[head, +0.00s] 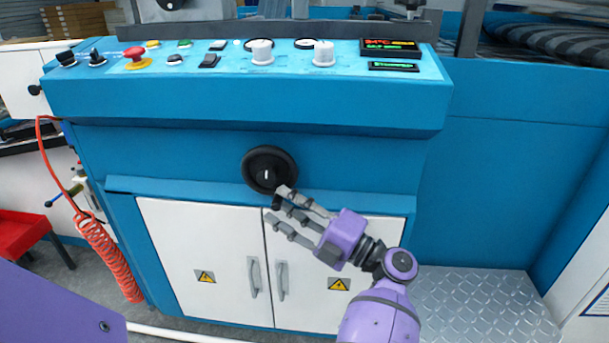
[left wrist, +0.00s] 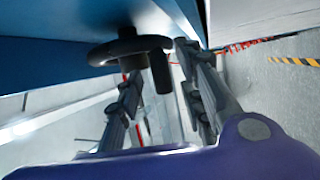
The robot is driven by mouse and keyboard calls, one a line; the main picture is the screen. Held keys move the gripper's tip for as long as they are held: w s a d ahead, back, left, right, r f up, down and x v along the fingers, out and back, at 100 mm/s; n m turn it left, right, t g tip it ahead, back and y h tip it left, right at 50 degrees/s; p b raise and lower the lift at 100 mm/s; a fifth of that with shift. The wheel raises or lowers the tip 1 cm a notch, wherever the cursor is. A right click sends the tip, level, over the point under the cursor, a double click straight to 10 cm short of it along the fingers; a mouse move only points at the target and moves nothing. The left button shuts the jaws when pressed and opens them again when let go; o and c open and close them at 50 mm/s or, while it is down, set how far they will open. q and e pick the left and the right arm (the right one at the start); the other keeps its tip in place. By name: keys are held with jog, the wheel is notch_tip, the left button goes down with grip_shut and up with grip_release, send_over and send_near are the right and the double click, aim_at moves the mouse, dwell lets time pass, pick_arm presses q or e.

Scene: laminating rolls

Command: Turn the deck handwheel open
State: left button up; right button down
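The black deck handwheel (head: 266,160) is on the blue front panel, above the white cabinet doors. Its peg-like crank handle (left wrist: 161,75) shows in the left wrist view, pointing out from the rim (left wrist: 105,52). My left gripper (head: 278,205) is at the lower right edge of the wheel. In the left wrist view its two fingers (left wrist: 160,78) stand apart on either side of the handle. The handle lies closer to the right finger, with a clear gap to the left one; contact is not clear. My right gripper is not in view.
Above the wheel is a sloped control panel (head: 345,75) with knobs, switches and a red emergency button (head: 137,58). White cabinet doors (head: 200,240) with handles lie below. A coiled red hose (head: 108,260) hangs at the left. A metal tread plate (head: 480,305) is at the lower right.

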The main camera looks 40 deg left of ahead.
pick_arm(q)
jog(key=v, duration=1.1)
jog(key=shift+d, duration=0.2)
jog(key=shift+w, duration=0.15)
